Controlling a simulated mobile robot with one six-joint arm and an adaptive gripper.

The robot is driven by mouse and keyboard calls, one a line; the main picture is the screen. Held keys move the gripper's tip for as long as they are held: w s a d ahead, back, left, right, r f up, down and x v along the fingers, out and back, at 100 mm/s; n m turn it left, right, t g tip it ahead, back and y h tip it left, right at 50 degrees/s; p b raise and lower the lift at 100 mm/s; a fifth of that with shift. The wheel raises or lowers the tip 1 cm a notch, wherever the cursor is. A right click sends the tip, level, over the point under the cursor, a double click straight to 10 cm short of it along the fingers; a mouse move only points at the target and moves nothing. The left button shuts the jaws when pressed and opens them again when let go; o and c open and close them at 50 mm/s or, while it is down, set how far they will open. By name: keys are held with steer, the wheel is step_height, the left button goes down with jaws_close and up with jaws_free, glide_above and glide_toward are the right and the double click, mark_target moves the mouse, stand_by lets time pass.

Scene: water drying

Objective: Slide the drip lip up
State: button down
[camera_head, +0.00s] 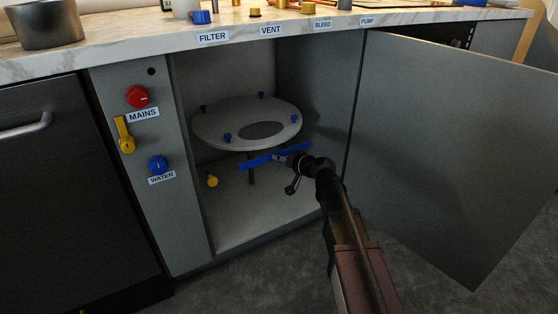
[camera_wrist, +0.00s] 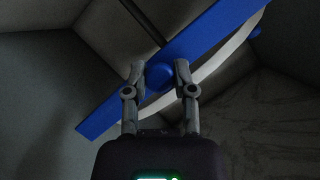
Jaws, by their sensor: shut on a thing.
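The drip lip appears to be the long blue bar (camera_head: 258,162) below the round grey plate inside the open cabinet. In the wrist view the blue bar (camera_wrist: 105,118) runs diagonally from lower left to upper right. A round blue knob (camera_wrist: 159,76) is on its middle. My gripper (camera_head: 284,157) reaches into the cabinet from the front right. In the wrist view my gripper (camera_wrist: 160,70) has a finger on each side of the knob and is shut on it. The gripper partly hides the bar in the head view.
The round plate (camera_head: 215,125) with several blue knobs stands on a post above the bar. A yellow knob (camera_head: 212,181) is low in the cabinet. The open door (camera_head: 455,150) stands to the right of my arm. The cabinet floor (camera_head: 240,215) is largely clear.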

steer(key=shift+a+r+p, duration=0.1)
steer(key=shift+r+p, duration=1.55)
steer(key=shift+r, duration=0.3)
steer(key=shift+w, duration=0.1)
steer(key=shift+c, duration=2)
jaws_free()
steer(key=shift+r, duration=0.1)
